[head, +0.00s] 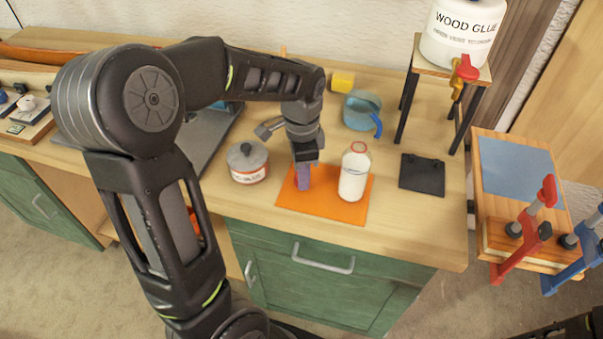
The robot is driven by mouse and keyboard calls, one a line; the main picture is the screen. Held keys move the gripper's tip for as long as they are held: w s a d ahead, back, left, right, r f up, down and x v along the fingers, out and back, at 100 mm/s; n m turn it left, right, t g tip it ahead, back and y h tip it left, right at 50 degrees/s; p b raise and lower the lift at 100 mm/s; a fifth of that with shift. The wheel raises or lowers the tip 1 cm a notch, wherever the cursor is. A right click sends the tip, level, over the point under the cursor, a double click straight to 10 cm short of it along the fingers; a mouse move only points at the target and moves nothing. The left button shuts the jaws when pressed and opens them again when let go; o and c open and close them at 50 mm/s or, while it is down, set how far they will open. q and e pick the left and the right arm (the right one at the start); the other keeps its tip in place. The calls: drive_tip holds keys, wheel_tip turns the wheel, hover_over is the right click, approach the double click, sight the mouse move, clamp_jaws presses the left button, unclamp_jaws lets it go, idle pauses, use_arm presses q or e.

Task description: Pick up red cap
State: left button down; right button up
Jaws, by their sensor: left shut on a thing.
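My left gripper (305,163) points down over an orange mat (330,208) on the workbench. It is shut on a small purplish thing (303,178), which is held upright just above or on the mat; I cannot tell which. A white bottle (353,180) stands on the mat just right of the gripper, apart from it. The bottle's top has a red rim (358,147). I see no separate red cap clearly. My right gripper is not in view.
A grey-lidded pot (247,162) stands left of the mat. A blue cup (361,111) and a yellow piece (342,81) are behind. A dark plate (422,174) lies to the right. A small stand (420,62) bears a wood glue jar (462,30). Clamps (525,235) sit at the far right.

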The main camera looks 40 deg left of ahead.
use_arm(q)
wheel_tip(320, 180, up, 10)
drive_tip(key=shift+f, duration=0.1)
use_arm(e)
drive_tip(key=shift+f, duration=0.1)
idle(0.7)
